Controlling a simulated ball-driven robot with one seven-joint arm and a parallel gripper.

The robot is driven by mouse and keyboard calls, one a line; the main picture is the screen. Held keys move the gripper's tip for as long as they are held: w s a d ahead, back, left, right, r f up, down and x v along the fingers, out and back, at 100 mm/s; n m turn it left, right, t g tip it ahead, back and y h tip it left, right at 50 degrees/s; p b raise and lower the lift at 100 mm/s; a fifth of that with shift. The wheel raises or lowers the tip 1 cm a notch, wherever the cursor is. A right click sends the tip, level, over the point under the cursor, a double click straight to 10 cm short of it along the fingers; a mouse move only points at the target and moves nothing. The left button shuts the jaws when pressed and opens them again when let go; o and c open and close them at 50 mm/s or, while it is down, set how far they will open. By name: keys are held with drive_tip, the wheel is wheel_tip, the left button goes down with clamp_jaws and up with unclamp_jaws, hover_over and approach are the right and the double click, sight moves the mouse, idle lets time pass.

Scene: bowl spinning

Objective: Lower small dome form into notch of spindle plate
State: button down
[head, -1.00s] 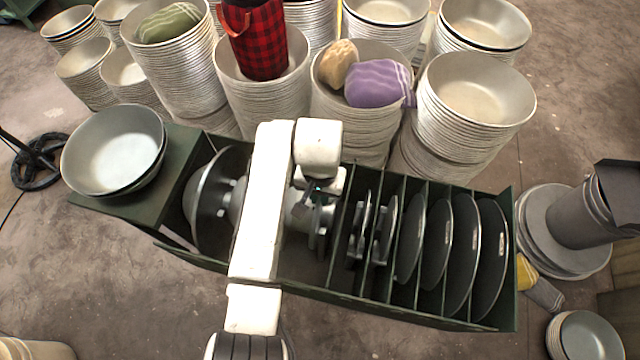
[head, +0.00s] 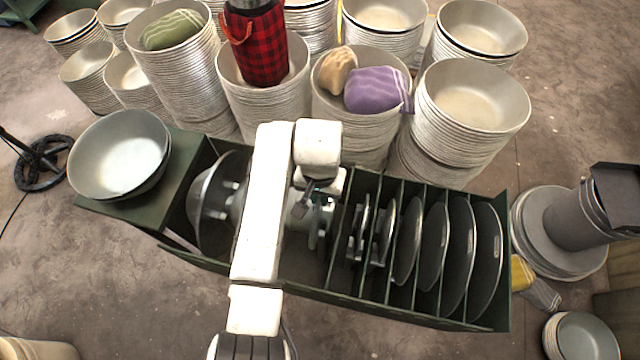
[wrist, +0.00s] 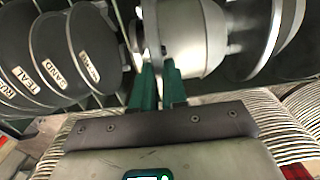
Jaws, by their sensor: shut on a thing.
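The small dome form, a pale grey rounded body (wrist: 198,38), fills the upper middle of the wrist view. In the head view it shows only partly (head: 295,212), beside my white arm. The spindle plate, a large round disc with pegs (head: 205,205), stands on edge at the left of the green rack. It also shows in the wrist view (wrist: 262,40), right of the dome. My gripper (wrist: 160,68) has its green fingers close together at the dome's left side, shut on it. The fingertips and the notch are hidden, so I cannot tell whether dome and plate touch.
The green rack (head: 400,312) holds several dark labelled discs (head: 487,262) in slots, right of the gripper. Thin dividers stand close by. A grey bowl (head: 120,155) sits on the rack's left end. Stacks of pale bowls (head: 472,110) crowd the back.

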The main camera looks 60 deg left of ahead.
drive_tip(key=shift+r+p, duration=1.15)
drive_tip(key=shift+r, duration=3.5)
drive_tip(key=shift+r, duration=0.1)
